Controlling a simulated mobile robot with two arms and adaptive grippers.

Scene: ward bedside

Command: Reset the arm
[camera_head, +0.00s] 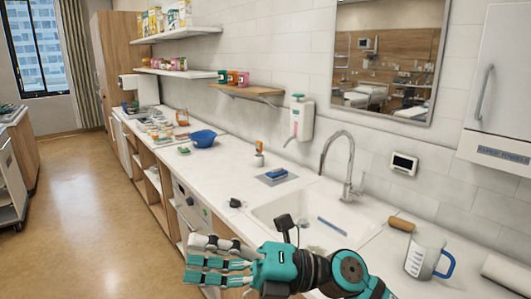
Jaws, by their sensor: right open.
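My right gripper (215,264) is at the bottom centre, in front of the counter edge. Its teal and grey fingers point left over the floor side, and it is open with nothing seen in it. My right arm (345,272) comes in from the bottom right and crosses in front of the sink's near side. My left gripper is not in view.
The white counter (222,163) holds a sink (310,220) with a tall faucet (345,165), a blue sponge (277,173), a blue bowl (203,139) and a clear jug (424,258) with a blue handle. The floor (85,200) at left is clear.

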